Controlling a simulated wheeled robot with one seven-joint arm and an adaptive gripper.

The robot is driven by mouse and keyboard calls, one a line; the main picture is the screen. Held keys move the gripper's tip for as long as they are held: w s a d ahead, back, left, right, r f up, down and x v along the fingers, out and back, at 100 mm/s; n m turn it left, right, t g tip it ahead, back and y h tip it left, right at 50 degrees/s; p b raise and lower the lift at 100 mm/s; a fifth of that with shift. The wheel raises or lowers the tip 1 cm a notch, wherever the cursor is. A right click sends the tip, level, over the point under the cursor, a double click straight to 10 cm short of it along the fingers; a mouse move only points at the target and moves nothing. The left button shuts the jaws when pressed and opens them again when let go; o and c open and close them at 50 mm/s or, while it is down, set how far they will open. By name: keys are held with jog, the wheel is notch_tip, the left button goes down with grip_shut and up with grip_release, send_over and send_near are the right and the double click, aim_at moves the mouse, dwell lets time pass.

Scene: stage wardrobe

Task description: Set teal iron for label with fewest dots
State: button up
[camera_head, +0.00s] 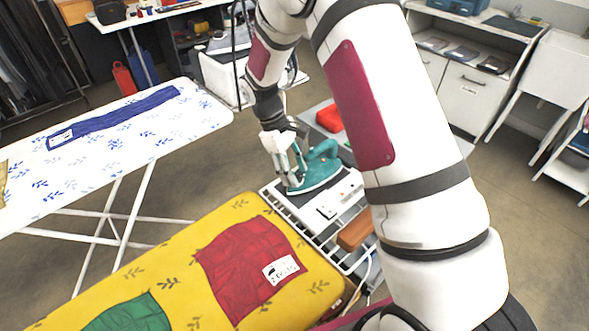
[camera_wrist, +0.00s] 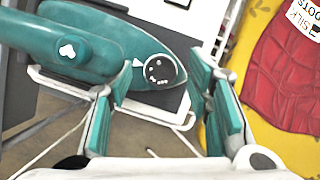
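The teal iron (camera_head: 322,169) rests on a dark pad on the wire-railed stand (camera_head: 270,195). In the wrist view the iron's body (camera_wrist: 85,45) shows a round dark dial (camera_wrist: 160,71) with white dots and a white pointer mark beside it. My gripper (camera_head: 286,176) is at the iron's near end. In the wrist view its fingers (camera_wrist: 158,78) are apart, one on each side of the dial. Contact cannot be told.
The yellow ironing board (camera_head: 190,240) also holds a green cloth (camera_head: 130,315). A white board (camera_head: 195,120) at left holds a blue cloth (camera_head: 125,115) with a label (camera_head: 60,139). A brown block (camera_head: 356,231) and a red item (camera_head: 330,117) lie near the iron.

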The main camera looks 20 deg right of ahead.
jog(key=v, duration=1.2)
dwell(0.3)
jog(key=s+d+r+m+t+y, duration=0.1)
jog(key=s+r+m+t, duration=0.1)
jog(key=s+r, duration=0.55)
jog(key=s+d+r+m+t+y, duration=0.1)
jog(key=s+d+r+m, duration=0.1)
jog(key=s+r, duration=0.5)
jog(key=s+r+m+t+y, duration=0.1)
jog(key=s+m+t, duration=0.3)
jog(key=s, duration=1.2)
jog(key=shift+r+t, duration=0.15)
jog(key=shift+t, duration=0.15)
